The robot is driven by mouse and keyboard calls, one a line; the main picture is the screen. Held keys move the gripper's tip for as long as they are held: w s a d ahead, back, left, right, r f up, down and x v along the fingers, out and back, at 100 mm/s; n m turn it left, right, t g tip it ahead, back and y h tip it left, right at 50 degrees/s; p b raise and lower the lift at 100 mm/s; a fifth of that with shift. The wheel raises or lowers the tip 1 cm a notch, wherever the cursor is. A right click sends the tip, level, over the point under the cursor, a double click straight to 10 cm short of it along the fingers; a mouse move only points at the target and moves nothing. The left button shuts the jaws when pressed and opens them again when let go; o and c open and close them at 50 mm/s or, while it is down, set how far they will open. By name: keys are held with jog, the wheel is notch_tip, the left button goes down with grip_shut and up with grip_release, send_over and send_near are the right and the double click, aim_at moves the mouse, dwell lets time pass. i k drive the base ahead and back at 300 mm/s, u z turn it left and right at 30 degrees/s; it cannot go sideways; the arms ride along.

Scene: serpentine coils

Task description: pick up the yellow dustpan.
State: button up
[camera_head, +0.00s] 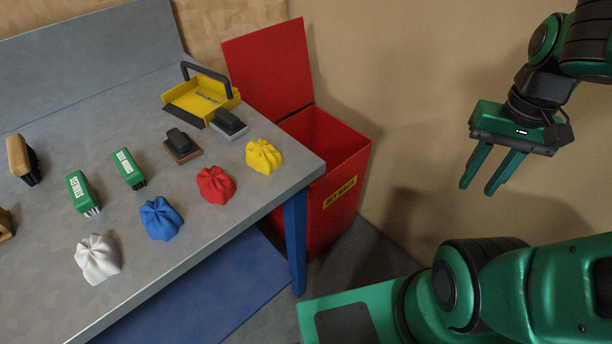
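The yellow dustpan (203,97) lies near the back of the grey table, towards its right end. It has a black front lip and a dark raised handle arching over its back side. My gripper (480,188) is up in the air at the right, well away from the dustpan and past the table's right end. Its two green fingers point down with a gap between them, and nothing is held.
On the grey table (180,262), a grey block (229,123) sits close to the dustpan's right, and a brown block (181,146) in front. Several cloth bundles and brushes lie nearer. An open red bin (341,157) stands at the right end. A wall rises behind.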

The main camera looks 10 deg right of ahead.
aim_at(182, 101)
jog(key=z, duration=0.15)
jog(key=k, duration=1.45)
jog(key=u, duration=0.6)
jog(key=i, duration=1)
jog(key=z, duration=0.05)
